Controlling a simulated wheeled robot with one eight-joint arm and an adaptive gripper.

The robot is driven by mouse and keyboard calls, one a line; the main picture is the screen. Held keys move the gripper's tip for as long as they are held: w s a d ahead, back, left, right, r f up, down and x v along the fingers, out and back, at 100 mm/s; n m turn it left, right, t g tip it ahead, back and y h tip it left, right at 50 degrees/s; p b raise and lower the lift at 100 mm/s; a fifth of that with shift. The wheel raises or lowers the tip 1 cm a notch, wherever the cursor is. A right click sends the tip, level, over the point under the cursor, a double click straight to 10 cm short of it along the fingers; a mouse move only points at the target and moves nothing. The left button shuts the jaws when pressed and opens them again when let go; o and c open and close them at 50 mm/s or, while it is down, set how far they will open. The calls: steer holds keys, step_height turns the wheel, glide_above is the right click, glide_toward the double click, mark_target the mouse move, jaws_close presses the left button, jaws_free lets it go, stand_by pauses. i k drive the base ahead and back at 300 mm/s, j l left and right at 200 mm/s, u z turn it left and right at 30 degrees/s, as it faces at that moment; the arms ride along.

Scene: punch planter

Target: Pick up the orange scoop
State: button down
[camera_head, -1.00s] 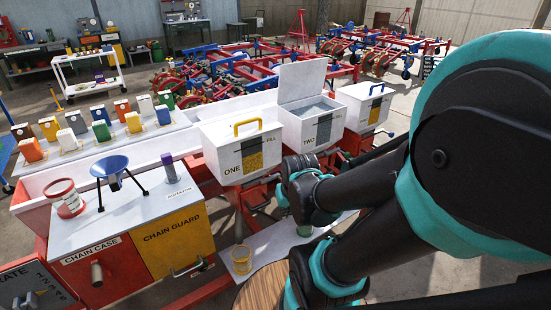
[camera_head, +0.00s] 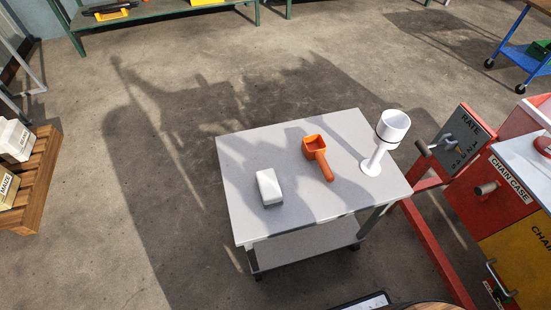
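The orange scoop (camera_head: 316,152) lies on a small grey cart (camera_head: 245,158), near the middle of its top. Its square cup points to the back left and its handle points toward the front right. A white block (camera_head: 269,187) lies on the cart to the left of the scoop. A white cup-topped stand (camera_head: 384,143) stands upright to the right of the scoop. My gripper is not in view, so I cannot see whether it is open or shut.
A red machine with a CHAIN CASE panel (camera_head: 511,178) and a RATE plate (camera_head: 460,143) stands right of the cart. A wooden pallet (camera_head: 38,185) with white bags is at the left. A green bench (camera_head: 150,15) is at the back. The floor left of the cart is clear.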

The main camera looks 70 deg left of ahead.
mark_target(315, 146)
steer(key=u, duration=0.4)
steer(key=l+u, duration=0.1)
steer(key=u, duration=0.35)
steer(key=k+u, duration=0.1)
steer(key=u, duration=0.3)
steer(key=l+u, duration=0.1)
steer(key=u, duration=0.3)
steer(key=k+u, duration=0.1)
steer(key=u, duration=0.75)
steer(key=j+z, duration=0.1)
steer(key=z, duration=3.4)
steer(key=l+u, duration=0.1)
steer(key=u, duration=3.35)
